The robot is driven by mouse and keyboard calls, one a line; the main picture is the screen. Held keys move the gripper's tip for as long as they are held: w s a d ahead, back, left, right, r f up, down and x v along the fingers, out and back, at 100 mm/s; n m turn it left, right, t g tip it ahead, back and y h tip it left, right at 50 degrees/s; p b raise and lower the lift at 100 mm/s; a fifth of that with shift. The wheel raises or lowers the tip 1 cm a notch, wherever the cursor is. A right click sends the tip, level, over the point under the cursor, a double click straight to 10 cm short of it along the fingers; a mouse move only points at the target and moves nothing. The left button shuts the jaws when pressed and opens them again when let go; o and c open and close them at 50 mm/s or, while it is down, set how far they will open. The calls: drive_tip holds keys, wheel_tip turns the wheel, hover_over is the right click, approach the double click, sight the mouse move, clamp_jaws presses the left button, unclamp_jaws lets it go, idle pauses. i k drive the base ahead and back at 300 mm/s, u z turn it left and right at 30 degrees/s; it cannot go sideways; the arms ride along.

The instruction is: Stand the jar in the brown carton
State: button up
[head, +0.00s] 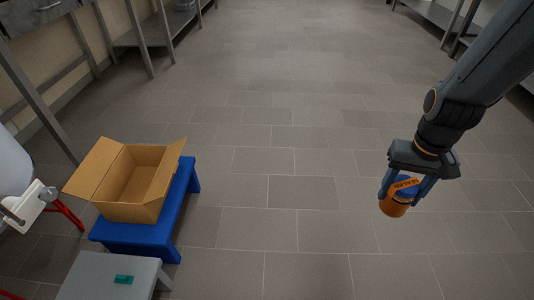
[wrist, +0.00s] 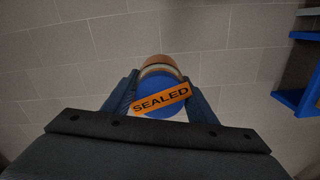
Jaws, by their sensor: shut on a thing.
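The jar (head: 395,207) is orange-brown with a blue lid and an orange strip reading "SEALED". My gripper (head: 402,188) is shut on the jar and holds it above the floor at the right of the head view. In the wrist view the jar (wrist: 158,65) sits between the two fingers of my gripper (wrist: 160,97), lid towards the camera. The brown carton (head: 147,212) stands open, flaps spread, on a blue stool (head: 183,207) at the left of the head view. The carton looks empty, though part of its inside is hidden. The jar is well to the right of the carton.
A grey stool or table (head: 85,278) with a small teal object (head: 124,279) is in front of the blue stool. A white thing with red legs (head: 66,213) stands at the far left. The floor (head: 290,160) between carton and gripper is clear.

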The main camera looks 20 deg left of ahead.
sight(145, 192)
drive_tip(key=u, duration=0.6)
drive_tip(key=i, duration=0.8)
drive_tip(key=u, duration=1.45)
drive_tip(key=i, duration=0.45)
drive_tip(key=u, duration=0.25)
